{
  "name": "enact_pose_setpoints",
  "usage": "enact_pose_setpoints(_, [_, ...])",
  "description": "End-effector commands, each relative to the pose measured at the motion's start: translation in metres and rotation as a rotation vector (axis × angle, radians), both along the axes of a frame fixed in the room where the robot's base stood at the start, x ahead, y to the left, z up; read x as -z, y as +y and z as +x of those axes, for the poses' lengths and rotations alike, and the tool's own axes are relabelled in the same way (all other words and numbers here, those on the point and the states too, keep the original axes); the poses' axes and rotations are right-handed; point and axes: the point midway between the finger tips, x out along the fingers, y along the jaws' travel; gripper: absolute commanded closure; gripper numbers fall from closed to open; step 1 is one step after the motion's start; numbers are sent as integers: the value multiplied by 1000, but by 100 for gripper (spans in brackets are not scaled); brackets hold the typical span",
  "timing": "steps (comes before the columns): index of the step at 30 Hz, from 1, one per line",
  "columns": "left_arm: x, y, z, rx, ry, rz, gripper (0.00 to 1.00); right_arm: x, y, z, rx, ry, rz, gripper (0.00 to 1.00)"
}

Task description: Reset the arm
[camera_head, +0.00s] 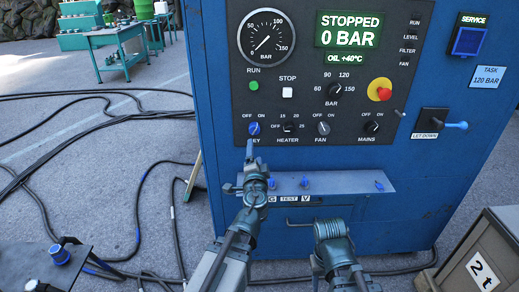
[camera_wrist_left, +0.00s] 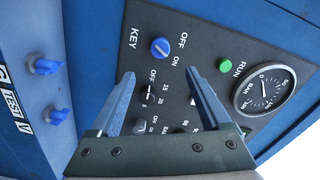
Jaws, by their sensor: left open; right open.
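My left arm comes up from the bottom in the head view. Its gripper (camera_head: 250,152) is raised just below the blue KEY knob (camera_head: 254,128) on the control panel. In the left wrist view the two fingers (camera_wrist_left: 158,75) are spread with nothing between them, and the KEY knob (camera_wrist_left: 160,47) shows beyond them, apart from the fingertips. My right arm is low in front of the cabinet. Its gripper (camera_head: 298,224) is below the small shelf, open, with nothing seen in it.
The blue cabinet (camera_head: 400,215) has a shelf (camera_head: 340,184) with several blue valves sticking out in front. Its display (camera_head: 348,30) reads STOPPED, 0 BAR. A red stop button (camera_head: 380,89) sits right. Black hoses (camera_head: 70,115) cross the floor. A crate (camera_head: 480,262) marked 2 t stands lower right.

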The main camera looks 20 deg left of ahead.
Motion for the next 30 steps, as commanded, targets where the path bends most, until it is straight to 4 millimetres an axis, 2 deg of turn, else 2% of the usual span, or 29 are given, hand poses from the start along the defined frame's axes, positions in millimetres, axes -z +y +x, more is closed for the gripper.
enact_pose_setpoints(4, [-2, 4, -7, -70, 21, -83, 19, -12, 0, 0, 0, 0, 0, 50])
enact_pose_setpoints(6, [4, 8, -16, -148, 60, -173, 19, -22, 0, 0, 0, 0, 0, 50])
enact_pose_setpoints(8, [15, 9, -28, -226, 121, -266, 19, -32, 0, 0, 0, 0, 0, 50])
enact_pose_setpoints(11, [44, 0, -55, -353, 275, -423, 19, -47, 0, 0, 0, 0, 0, 50])
enact_pose_setpoints(15, [88, -37, -109, -482, 572, -602, 19, -67, 0, 0, 0, 0, 0, 50])
enact_pose_setpoints(19, [114, -84, -166, -540, 877, -709, 19, -82, 0, 0, 1, 0, 0, 50])
enact_pose_setpoints(21, [120, -107, -193, -549, 1019, -741, 19, -88, 0, 0, 1, 0, 0, 50])
enact_pose_setpoints(24, [123, -131, -223, -549, 1171, -766, 19, -93, 0, 0, 1, 0, 0, 50])
enact_pose_setpoints(27, [123, -145, -241, -543, 1264, -777, 19, -95, 0, 0, 1, 0, 0, 50])
enact_pose_setpoints(30, [123, -151, -249, -540, 1307, -782, 19, -96, 0, 0, 1, 0, 0, 50])
